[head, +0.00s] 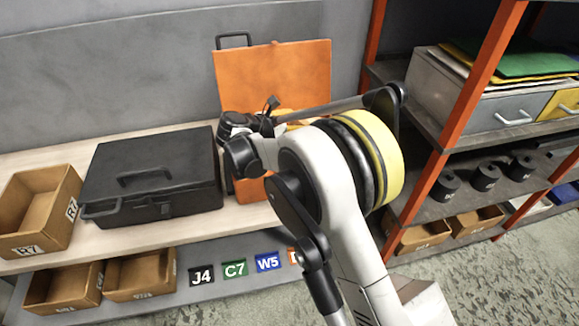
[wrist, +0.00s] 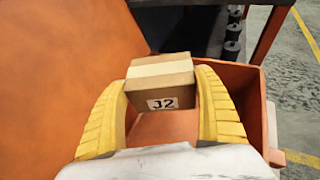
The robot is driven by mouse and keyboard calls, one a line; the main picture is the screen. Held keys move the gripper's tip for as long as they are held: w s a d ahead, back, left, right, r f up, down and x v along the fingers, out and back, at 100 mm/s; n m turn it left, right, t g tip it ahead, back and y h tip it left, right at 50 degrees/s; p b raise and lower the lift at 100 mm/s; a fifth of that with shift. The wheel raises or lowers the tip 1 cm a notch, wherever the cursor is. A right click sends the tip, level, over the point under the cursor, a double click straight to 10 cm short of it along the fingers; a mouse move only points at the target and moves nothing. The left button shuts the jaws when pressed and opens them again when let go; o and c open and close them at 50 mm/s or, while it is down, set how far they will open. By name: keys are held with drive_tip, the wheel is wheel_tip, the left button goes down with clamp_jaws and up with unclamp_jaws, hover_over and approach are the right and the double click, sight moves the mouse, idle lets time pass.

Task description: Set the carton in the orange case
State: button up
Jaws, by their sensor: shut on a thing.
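The carton (wrist: 160,84) is a small tan box with a pale tape band and a "J2" label. In the wrist view it sits between the yellow fingers of my gripper (wrist: 162,92), which is shut on it. The orange case (wrist: 248,100) lies around and below the carton in that view, open, with its lid raised at the left. I cannot tell whether the carton touches the case floor. In the head view the case's upright lid (head: 285,75) shows at the back of the bench; my arm hides most of the case body and the carton.
A shut black case (head: 150,178) stands left of the orange case, with a cardboard bin (head: 40,208) marked R7 beyond it. A rack with orange posts (head: 440,155) rises close on the right. Several coloured tags line the lower shelf.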

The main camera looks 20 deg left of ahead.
drive_tip(key=f+b, duration=0.1)
drive_tip(key=f, duration=0.2)
drive_tip(key=f+b, duration=0.2)
drive_tip(key=f, duration=0.1)
drive_tip(key=f+b, duration=0.1)
drive_tip(key=f, duration=0.3)
drive_tip(key=shift+a+f, duration=0.1)
drive_tip(key=shift+a, duration=0.15)
drive_tip(key=shift+s, duration=0.1)
drive_tip(key=o, duration=1.3)
